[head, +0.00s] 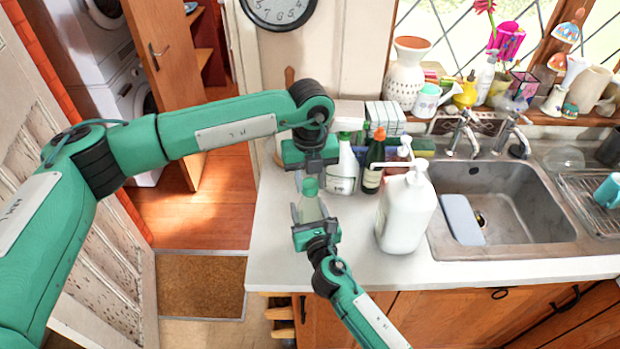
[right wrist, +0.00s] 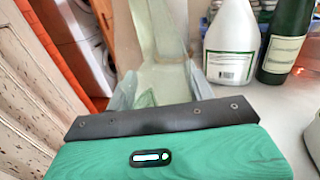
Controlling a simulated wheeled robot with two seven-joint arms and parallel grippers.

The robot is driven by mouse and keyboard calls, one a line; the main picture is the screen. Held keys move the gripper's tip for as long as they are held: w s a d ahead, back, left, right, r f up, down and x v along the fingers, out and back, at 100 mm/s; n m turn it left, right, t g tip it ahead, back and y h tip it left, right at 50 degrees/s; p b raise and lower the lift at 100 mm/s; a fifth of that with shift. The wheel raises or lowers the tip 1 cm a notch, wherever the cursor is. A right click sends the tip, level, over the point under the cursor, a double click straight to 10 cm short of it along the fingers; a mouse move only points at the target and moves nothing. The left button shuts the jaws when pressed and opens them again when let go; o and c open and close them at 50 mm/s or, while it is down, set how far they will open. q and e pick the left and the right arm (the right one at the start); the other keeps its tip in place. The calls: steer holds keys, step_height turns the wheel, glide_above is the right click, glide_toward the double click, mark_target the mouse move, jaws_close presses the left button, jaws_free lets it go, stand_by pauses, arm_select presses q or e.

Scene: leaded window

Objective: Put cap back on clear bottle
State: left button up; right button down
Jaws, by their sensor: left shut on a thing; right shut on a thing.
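The clear bottle (head: 312,210) is upright over the left end of the white counter, with its body in my right gripper (head: 315,228). In the right wrist view, the see-through bottle (right wrist: 163,78) stands between the fingers of my right gripper (right wrist: 160,95). A green cap (head: 310,187) is at the top of the bottle. My left gripper (head: 310,174) points down from above, shut on the cap. I cannot tell whether the cap touches the bottle's neck or sits just above it.
A large white pump bottle (head: 404,215) stands close on the right. Behind are a white spray bottle (head: 343,168) and a dark green bottle (head: 373,165). The sink (head: 510,205) is further right. The counter's front left corner (head: 262,270) is clear.

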arm_select(q)
steer(key=m, duration=0.9)
steer(key=shift+m, duration=0.4)
steer(key=m, duration=0.4)
steer(key=shift+m, duration=0.4)
steer(key=m, duration=0.4)
steer(key=shift+m, duration=0.3)
steer(key=m, duration=0.4)
steer(key=shift+m, duration=0.4)
steer(key=m, duration=0.4)
steer(key=shift+m, duration=0.4)
steer(key=m, duration=0.4)
steer(key=shift+m, duration=0.3)
steer(key=m, duration=0.4)
steer(key=o, duration=1.1)
steer(key=shift+f, duration=0.1)
steer(key=shift+c, duration=0.2)
